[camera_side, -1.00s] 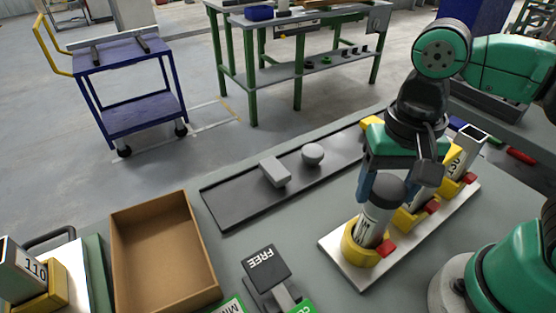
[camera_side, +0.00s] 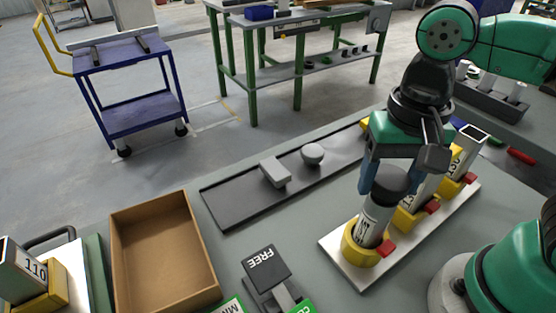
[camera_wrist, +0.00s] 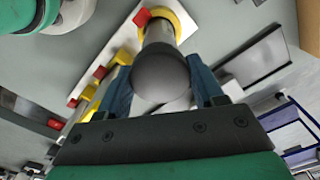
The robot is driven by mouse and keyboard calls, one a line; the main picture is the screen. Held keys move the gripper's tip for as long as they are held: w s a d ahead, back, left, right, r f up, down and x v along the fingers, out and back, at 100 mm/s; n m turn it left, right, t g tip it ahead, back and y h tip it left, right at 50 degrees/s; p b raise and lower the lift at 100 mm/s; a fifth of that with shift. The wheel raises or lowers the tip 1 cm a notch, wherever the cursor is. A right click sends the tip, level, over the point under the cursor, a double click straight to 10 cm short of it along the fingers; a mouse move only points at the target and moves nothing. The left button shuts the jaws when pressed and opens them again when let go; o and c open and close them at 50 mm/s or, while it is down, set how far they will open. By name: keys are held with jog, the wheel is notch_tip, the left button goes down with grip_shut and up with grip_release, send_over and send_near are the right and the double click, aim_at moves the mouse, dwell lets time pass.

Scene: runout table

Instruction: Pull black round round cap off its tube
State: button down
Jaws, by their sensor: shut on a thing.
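The black round cap (camera_side: 392,181) sits between my gripper's blue fingers (camera_side: 385,178) in the side view. My gripper is shut on it from above. Below the cap, the pale tube (camera_side: 372,222) with dark marks stands slightly tilted in a yellow holder (camera_side: 352,246) with a red tab. In the wrist view, the cap (camera_wrist: 160,73) lies between the two fingers (camera_wrist: 161,85), with the tube (camera_wrist: 159,33) beyond it. I cannot tell whether the cap's lower edge is clear of the tube's mouth.
The white base plate (camera_side: 345,272) carries more yellow holders and tubes close behind. A dark tray (camera_side: 238,205) with a grey block (camera_side: 274,172) and a round knob (camera_side: 312,153) lies left. An open cardboard box (camera_side: 163,250) stands further left. A FREE sign (camera_side: 265,263) stands in front.

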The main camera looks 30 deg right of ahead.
aim_at(390, 176)
jog(key=shift+r, duration=1.75)
